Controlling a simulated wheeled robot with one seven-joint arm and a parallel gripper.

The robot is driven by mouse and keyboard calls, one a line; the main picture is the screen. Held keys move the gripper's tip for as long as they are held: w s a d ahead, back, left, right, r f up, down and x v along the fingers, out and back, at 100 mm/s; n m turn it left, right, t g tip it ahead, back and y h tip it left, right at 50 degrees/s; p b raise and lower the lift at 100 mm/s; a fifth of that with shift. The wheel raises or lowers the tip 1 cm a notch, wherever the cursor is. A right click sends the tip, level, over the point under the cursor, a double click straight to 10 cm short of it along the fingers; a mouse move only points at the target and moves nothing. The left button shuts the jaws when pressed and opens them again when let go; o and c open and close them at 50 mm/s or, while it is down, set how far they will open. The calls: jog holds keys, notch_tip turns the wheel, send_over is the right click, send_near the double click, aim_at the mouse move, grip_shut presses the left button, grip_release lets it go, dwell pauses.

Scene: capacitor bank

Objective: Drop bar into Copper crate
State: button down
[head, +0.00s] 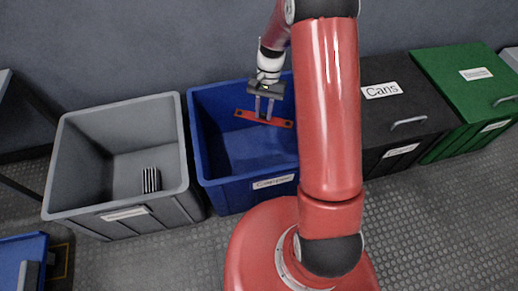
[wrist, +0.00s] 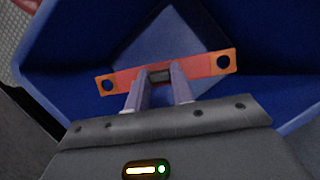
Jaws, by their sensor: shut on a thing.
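The bar (head: 281,123) is a flat orange-red strip with a hole near each end. My gripper (head: 264,116) is shut on the middle of the bar. In the wrist view the bar (wrist: 205,66) lies across my fingertips (wrist: 160,76), slightly tilted. The Copper crate (head: 225,184) is an open blue bin with a white label on its front. The gripper and bar are over the crate's opening, and its blue inside shows behind the bar in the wrist view (wrist: 70,92). How deep the bar hangs is hard to tell. My arm hides the crate's right side.
A grey open crate (head: 60,180) with a small striped thing (head: 151,180) inside stands to the left. A black lidded bin labelled Cans (head: 395,110) and a green lidded bin (head: 450,75) stand to the right. A blue container (head: 22,250) is at lower left.

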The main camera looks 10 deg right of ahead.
jog(key=c, duration=1.1)
grip_release()
jog(key=shift+r, duration=0.1)
jog(key=p+v, duration=0.1)
jog(key=v, duration=0.6)
jog(key=shift+w+d+r, duration=0.1)
jog(key=shift+r, duration=0.2)
jog(key=shift+r, duration=0.1)
